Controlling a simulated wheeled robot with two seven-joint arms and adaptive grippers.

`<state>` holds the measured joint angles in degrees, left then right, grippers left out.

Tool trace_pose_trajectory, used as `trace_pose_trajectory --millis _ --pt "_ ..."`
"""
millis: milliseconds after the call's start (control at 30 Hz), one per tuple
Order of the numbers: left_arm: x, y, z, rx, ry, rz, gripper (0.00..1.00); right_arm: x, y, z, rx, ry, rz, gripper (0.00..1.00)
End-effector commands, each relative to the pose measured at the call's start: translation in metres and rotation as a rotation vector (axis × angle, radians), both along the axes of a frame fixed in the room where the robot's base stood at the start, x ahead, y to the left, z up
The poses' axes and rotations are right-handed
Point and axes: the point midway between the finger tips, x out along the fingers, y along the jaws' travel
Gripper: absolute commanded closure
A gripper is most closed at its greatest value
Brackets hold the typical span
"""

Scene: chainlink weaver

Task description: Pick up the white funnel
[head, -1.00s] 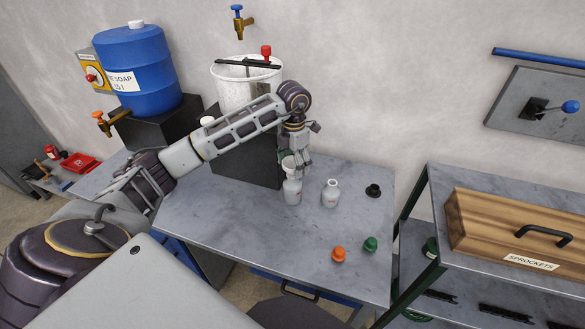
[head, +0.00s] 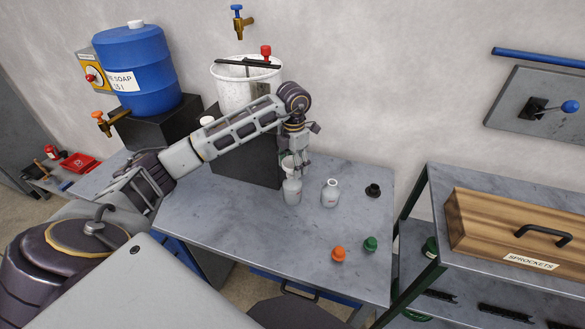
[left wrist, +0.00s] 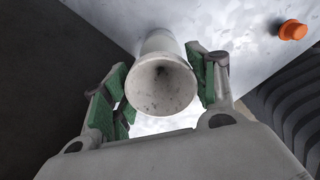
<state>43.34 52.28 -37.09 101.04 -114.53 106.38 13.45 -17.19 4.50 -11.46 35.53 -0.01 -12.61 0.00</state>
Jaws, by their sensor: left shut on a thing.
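The white funnel (head: 287,163) is at the mouth of a white bottle (head: 292,191) on the grey workbench; I cannot tell whether its stem is still inside. My left gripper (head: 302,165) reaches down from above and is shut on the funnel. In the left wrist view, the funnel's wide open rim (left wrist: 160,88) faces the camera between the green finger pads of the left gripper (left wrist: 158,92), with the bottle's pale body beyond it. My right gripper is not in view.
A second white bottle (head: 330,193) stands close to the right. A black cap (head: 373,191), a green cap (head: 370,244) and an orange cap (head: 338,255) lie on the bench (head: 220,225). A black block (head: 250,160) carrying a white bucket (head: 232,92) stands close to the left.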

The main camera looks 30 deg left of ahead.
Motion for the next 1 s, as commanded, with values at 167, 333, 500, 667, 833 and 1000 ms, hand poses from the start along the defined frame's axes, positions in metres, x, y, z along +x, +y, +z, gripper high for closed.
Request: trace_pose_trajectory --millis 167,333,500,667,833,1000 --pt "0.0 0.0 0.001 0.0 0.0 0.0 0.65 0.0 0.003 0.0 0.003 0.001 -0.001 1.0" --pt "0.0 0.0 0.007 0.0 -0.001 0.0 0.65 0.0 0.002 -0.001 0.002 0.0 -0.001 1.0" --pt "0.001 0.0 0.02 0.0 -0.003 0.0 0.65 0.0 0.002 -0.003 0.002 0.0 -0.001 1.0" --pt "0.001 0.0 0.04 0.0 -0.004 0.0 0.65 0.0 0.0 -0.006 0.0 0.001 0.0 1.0" --pt "0.001 0.0 0.066 0.0 -0.004 0.001 0.65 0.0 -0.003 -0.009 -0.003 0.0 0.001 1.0" --pt "0.001 0.0 0.09 0.001 -0.003 0.0 0.65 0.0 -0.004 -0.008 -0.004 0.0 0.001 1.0"
